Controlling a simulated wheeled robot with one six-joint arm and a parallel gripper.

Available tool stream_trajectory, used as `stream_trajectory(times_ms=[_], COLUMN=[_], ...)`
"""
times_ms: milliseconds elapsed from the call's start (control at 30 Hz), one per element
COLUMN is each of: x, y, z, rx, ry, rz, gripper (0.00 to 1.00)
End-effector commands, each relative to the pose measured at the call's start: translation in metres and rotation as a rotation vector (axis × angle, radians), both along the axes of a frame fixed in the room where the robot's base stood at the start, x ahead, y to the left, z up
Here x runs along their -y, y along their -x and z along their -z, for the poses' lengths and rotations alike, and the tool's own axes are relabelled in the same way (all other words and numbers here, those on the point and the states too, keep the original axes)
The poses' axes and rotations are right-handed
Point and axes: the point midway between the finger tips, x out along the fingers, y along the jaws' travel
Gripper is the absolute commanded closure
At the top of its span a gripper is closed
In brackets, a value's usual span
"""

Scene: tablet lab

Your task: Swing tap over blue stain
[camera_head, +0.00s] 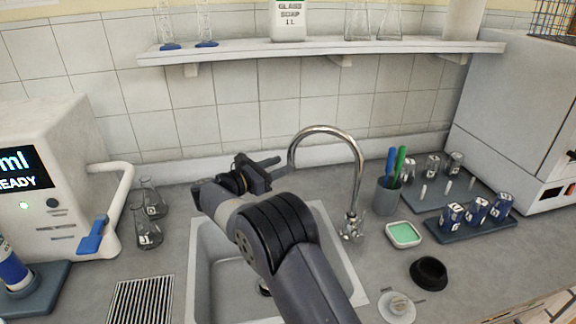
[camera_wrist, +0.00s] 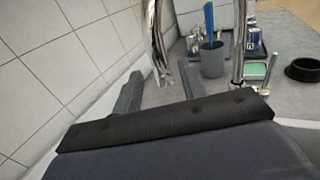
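The chrome tap (camera_head: 358,180) rises behind the right part of the sink (camera_head: 196,262), its curved neck reaching left. My gripper (camera_head: 281,166) is over the back of the sink, its fingers pointing right, close to the hanging end of the spout. In the wrist view my gripper (camera_wrist: 160,88) has its two fingers apart. The spout end (camera_wrist: 159,55) shows between and just beyond them; I cannot tell whether they touch it. The tap's upright pipe (camera_wrist: 240,40) stands farther right. No blue stain is visible; my arm hides much of the sink.
Flasks (camera_head: 147,228) and a white dispenser (camera_head: 55,160) stand left. A wall shelf (camera_head: 320,50) hangs above.

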Motion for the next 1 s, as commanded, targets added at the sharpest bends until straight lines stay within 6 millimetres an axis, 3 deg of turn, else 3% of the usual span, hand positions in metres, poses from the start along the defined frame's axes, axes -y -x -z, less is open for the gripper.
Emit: stream_trajectory(times_ms=[200, 400, 800, 1000], x=[-0.033, -0.047, -0.048, -0.033], y=[0.028, 0.040, 0.041, 0.029], z=[0.002, 0.001, 0.000, -0.002], rx=[0.001, 0.000, 0.000, 0.001], ry=[-0.001, 0.000, 0.000, 0.001], rz=[-0.003, -0.001, 0.001, 0.004], gripper=[0.60, 0.60, 0.60, 0.60])
